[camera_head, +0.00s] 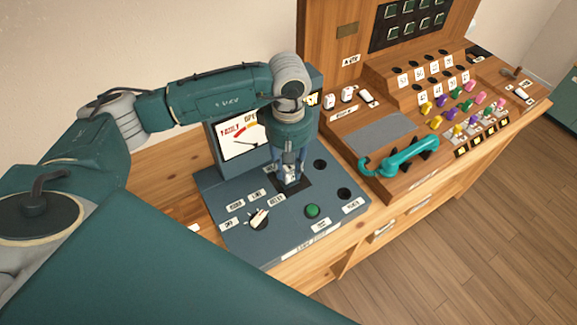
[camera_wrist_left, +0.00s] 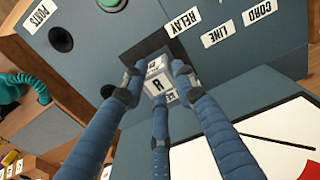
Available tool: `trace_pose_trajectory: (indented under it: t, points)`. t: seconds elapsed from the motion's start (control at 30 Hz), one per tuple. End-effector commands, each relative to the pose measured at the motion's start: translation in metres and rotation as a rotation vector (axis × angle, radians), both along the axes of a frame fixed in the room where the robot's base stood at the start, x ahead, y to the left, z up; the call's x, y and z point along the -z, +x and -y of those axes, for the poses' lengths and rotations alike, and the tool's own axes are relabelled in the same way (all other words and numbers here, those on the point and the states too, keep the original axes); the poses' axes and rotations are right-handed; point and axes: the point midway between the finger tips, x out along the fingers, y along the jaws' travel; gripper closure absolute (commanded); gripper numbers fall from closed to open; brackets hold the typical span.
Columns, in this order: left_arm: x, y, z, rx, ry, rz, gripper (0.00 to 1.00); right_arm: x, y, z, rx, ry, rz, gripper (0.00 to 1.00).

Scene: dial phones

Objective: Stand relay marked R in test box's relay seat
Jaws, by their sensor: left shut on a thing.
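The test box (camera_head: 290,235) is a dark blue-grey console on the wooden bench, with a screen at its back. Its relay seat (camera_head: 306,184) is a dark square recess in the top, near the RELAY label (camera_wrist_left: 182,21). The relay marked R (camera_wrist_left: 157,86) is a small whitish block. My left gripper (camera_wrist_left: 155,85) has its three blue fingers shut around the relay. In the head view the gripper (camera_head: 290,176) points down over the seat, with the relay at its tips. The fingers hide part of the seat, and I cannot tell how deep the relay sits. My right gripper is not in view.
The test box top carries a white selector knob (camera_head: 259,217), a green button (camera_head: 312,210) and round holes (camera_head: 344,193). A wooden switchboard (camera_head: 395,190) with a teal handset (camera_head: 398,160) and coloured plugs stands to the right. The screen (camera_head: 240,138) stands close behind the gripper.

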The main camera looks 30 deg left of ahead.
Motion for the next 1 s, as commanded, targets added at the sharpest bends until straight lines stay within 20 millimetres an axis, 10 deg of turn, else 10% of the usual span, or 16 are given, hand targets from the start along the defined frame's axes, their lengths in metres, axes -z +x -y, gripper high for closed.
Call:
trace_pose_trajectory:
  t: [1.0]
  points:
    - [0.0014,0.0001,-0.0003,0.0,0.001,0.001,0.95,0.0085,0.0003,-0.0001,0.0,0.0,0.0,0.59]
